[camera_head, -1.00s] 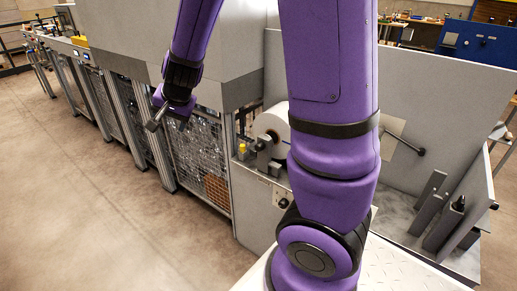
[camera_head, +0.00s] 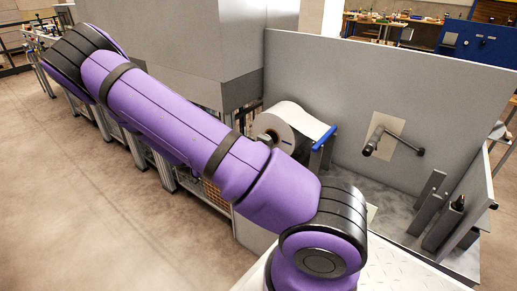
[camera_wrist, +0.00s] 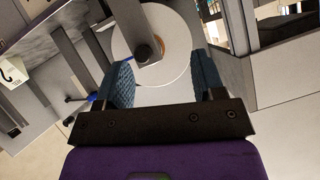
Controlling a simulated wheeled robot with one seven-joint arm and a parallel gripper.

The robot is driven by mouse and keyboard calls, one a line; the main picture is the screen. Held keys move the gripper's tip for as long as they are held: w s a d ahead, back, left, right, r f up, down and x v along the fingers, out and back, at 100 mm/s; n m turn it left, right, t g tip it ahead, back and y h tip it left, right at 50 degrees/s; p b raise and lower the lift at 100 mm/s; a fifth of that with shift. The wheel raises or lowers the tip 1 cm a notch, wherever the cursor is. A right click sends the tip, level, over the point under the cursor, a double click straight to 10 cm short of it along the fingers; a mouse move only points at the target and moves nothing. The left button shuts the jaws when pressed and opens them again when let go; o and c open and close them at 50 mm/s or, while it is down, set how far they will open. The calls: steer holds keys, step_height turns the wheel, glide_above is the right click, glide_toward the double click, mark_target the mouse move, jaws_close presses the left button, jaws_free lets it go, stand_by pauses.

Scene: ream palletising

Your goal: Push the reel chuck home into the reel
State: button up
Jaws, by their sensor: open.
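The white reel (camera_head: 272,130) stands in the machine bay in the head view, partly behind my arm. The reel (camera_wrist: 178,65) also shows in the wrist view, end-on, with a brown core. A dark round-ended piece (camera_wrist: 143,53) on a grey bar lies across the core; it looks like the reel chuck, but how deep it sits cannot be told. My gripper (camera_wrist: 163,80) is open, its two blue ribbed fingers apart, with nothing held between them. The reel face is beyond the fingertips. My gripper is not visible in the head view.
A white web runs from the reel to a blue-ended bar (camera_head: 326,137). A crank handle (camera_head: 393,140) sticks out of the grey back panel (camera_head: 400,85). Grey upright plates (camera_head: 428,203) stand at the right. The floor at left (camera_head: 70,190) is clear.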

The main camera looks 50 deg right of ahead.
steer(key=s+d+h, duration=0.1)
steer(key=d+h, duration=0.1)
steer(key=d, duration=0.3)
steer(key=s+d+f+h, duration=0.1)
steer(key=d+h, duration=0.1)
steer(key=d, duration=0.3)
steer(key=s+d+f+m+g+h, duration=0.1)
steer(key=d+h, duration=0.1)
steer(key=d, duration=0.4)
steer(key=shift+s+d, duration=0.1)
steer(key=shift+s, duration=0.1)
